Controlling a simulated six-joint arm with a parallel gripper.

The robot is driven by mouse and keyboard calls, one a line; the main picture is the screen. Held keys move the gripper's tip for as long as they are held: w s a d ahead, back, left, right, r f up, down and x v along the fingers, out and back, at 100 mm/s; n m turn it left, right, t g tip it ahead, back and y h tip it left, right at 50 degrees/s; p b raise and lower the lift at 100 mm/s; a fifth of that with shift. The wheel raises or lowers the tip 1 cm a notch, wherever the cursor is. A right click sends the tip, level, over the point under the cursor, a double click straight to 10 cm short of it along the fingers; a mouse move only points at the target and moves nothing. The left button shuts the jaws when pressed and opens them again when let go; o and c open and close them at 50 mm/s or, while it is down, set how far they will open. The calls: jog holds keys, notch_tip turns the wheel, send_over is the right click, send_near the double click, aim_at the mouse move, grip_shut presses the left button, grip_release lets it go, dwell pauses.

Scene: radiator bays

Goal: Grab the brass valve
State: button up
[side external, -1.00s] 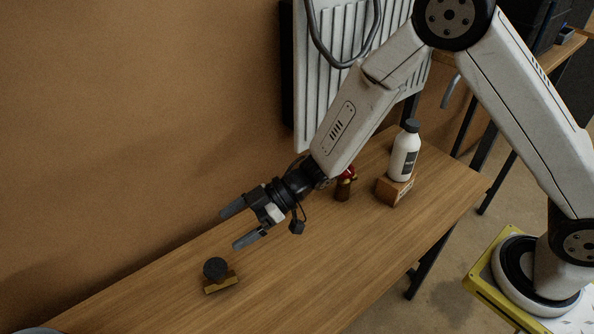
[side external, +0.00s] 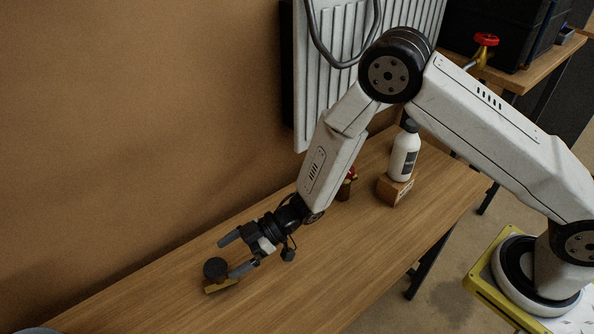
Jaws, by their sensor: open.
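A brass-coloured piece with a round black knob (side external: 215,268) sits on the wooden bench at the lower left; its brass body (side external: 221,286) shows below the knob. My gripper (side external: 229,257) is open, just above and to the right of it. The lower finger overlaps the knob's right edge in the picture; I cannot tell whether they touch. Nothing shows between the fingers. Another valve with a red handwheel (side external: 486,40) and brass-coloured body stands on the far bench at the upper right. A smaller red-topped brown item (side external: 346,187) is partly hidden behind my arm.
A white bottle (side external: 404,156) with a dark cap stands on a wooden block (side external: 394,191). A white radiator (side external: 330,90) is by the brown wall. Black crates (side external: 500,30) stand on the far bench. The front middle of the wooden bench (side external: 340,260) is clear.

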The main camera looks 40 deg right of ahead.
aim_at(212, 268)
jog(key=shift+a+f, duration=0.1)
jog(key=shift+a, duration=0.1)
jog(key=shift+x, duration=2.5)
jog(key=shift+w+d+f, duration=0.1)
jog(key=shift+w+f, duration=0.05)
grip_shut()
